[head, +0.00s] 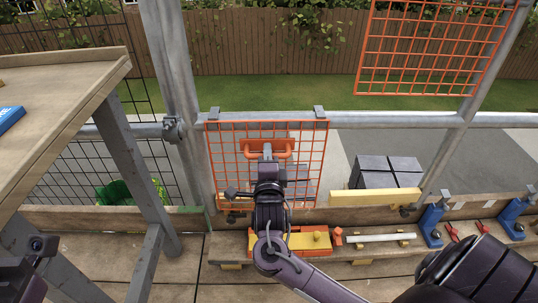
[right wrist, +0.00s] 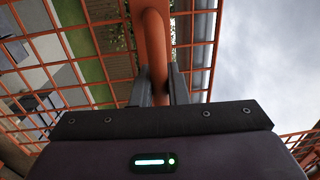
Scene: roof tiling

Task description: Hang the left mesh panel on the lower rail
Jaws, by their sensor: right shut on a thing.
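The left mesh panel (head: 222,160), an orange grid, hangs upright against the lower rail (head: 400,120), a grey horizontal pipe. Two grey hooks at its top edge, a left one (head: 214,113) and a right one (head: 319,112), stand at rail height; I cannot tell whether they bear on the pipe. My right gripper (head: 267,153) is shut on the panel's orange handle (head: 283,143). The right wrist view shows the handle (right wrist: 155,50) between both fingers (right wrist: 160,88), with the mesh (right wrist: 60,60) behind. Only a dark part of my left arm shows at the lower left; its jaws are out of view.
Another orange panel (head: 430,50) hangs at upper right. Grey scaffold posts (head: 170,60) flank the lower panel. A sloping wooden surface (head: 75,85) is at left. A plank shelf (head: 370,250) below holds an orange tray and blue clamps (head: 432,222). Dark blocks (head: 385,175) stand beyond.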

